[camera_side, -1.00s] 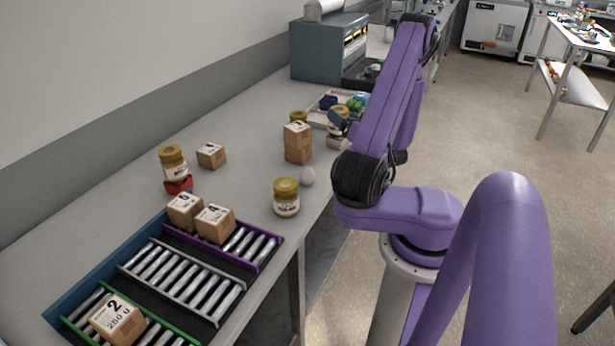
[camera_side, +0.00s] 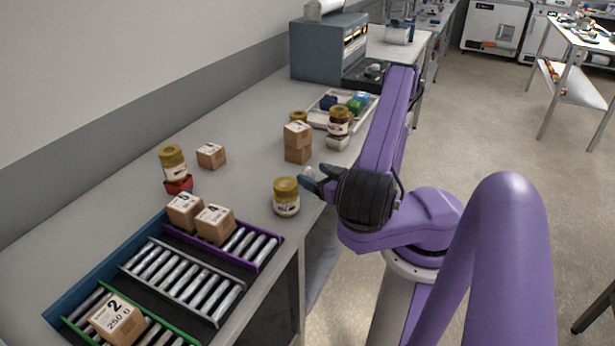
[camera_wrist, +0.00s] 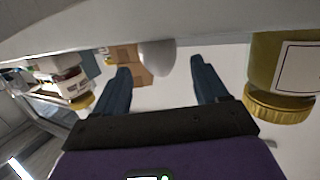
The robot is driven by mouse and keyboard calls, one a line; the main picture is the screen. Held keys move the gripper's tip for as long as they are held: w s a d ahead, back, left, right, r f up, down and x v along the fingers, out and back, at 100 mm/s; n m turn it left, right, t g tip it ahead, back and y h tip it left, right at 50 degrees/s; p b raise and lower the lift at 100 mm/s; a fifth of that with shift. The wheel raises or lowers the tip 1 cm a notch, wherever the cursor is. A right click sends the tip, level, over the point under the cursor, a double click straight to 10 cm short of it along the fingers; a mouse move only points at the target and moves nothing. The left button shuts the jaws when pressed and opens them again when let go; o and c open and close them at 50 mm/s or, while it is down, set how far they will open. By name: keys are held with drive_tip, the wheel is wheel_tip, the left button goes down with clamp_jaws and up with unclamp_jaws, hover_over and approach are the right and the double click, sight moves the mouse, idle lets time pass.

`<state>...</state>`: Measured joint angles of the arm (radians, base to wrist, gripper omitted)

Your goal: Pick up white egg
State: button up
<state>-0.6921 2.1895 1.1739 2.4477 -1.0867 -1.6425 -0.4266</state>
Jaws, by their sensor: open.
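The white egg (camera_side: 308,173) stands on the grey bench near its front edge, partly covered by my fingers in the side view. In the wrist view the egg (camera_wrist: 157,58) shows beyond the fingertips, in the gap between them. My gripper (camera_side: 316,178) is low at the bench edge, its blue fingers pointing left at the egg. In the wrist view my gripper (camera_wrist: 160,70) is open with nothing held. I cannot tell whether a finger touches the egg.
A gold-lidded jar (camera_side: 286,196) stands close to the egg, and shows at the right of the wrist view (camera_wrist: 285,70). Two stacked boxes (camera_side: 298,142) are behind the egg. A jar stack (camera_side: 338,125) stands farther back. Roller lanes (camera_side: 185,278) are at front left.

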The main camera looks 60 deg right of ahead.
drive_tip(key=shift+x, duration=2.7)
drive_tip(key=c, duration=0.8)
